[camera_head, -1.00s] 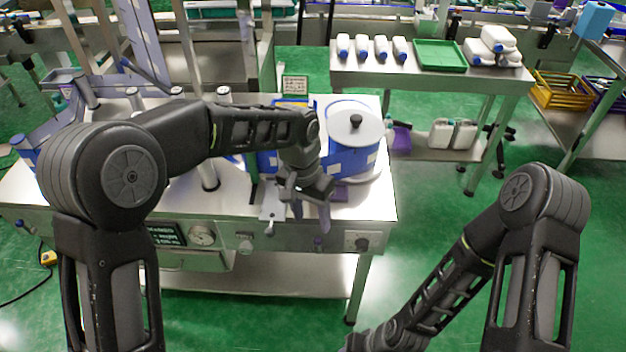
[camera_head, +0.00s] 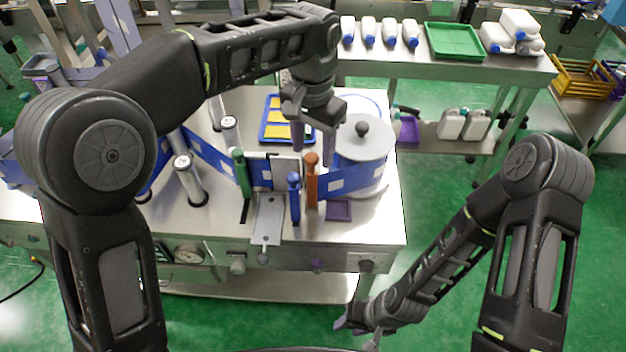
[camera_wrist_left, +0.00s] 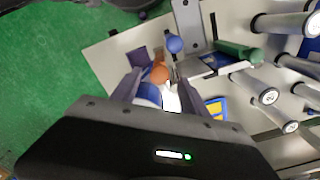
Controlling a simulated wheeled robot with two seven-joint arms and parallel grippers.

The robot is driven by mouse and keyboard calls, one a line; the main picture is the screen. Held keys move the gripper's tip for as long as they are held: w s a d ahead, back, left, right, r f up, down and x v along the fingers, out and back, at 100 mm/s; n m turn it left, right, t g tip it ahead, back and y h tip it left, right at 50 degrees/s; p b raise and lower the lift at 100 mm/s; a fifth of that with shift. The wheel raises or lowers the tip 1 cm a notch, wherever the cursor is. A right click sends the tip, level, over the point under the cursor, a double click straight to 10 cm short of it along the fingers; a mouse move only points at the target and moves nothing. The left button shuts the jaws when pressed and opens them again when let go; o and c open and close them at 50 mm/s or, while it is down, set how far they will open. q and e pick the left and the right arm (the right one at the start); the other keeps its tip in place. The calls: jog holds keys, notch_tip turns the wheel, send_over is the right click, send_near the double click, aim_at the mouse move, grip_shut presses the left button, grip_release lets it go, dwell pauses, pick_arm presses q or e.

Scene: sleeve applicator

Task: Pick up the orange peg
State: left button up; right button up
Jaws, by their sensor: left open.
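The orange peg (camera_head: 311,181) stands upright on the steel table, right of a shorter blue peg (camera_head: 294,196). My left gripper (camera_head: 315,152) is open and points down just above and behind the orange peg's top in the head view. In the left wrist view, the orange peg's top (camera_wrist_left: 159,72) shows between the spread fingers of my left gripper (camera_wrist_left: 160,66), nearer the left finger; no contact is clear. The blue peg's round top (camera_wrist_left: 174,44) is just beyond. My right gripper (camera_head: 357,332) hangs low at the front, apart from the table, its fingers spread and empty.
A green peg (camera_head: 241,172) stands left of a metal plate. Steel rollers (camera_head: 188,180) stand at the left. A blue tray with yellow pieces (camera_head: 270,138) lies behind.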

aim_at(312, 172)
pick_arm(q)
jog(key=shift+s+r, duration=0.1)
jog(key=shift+s, duration=0.25)
jog(key=shift+w+f, duration=0.1)
jog(key=shift+f, duration=1.25)
jog(key=shift+f, duration=0.1)
jog(key=shift+f+p, duration=0.3)
jog(key=shift+p, duration=0.05)
notch_tip(312, 172, down, 4)
jog(key=shift+f+p, duration=0.2)
jog(key=shift+p, duration=0.25)
jog(key=shift+c, duration=0.5)
grip_shut()
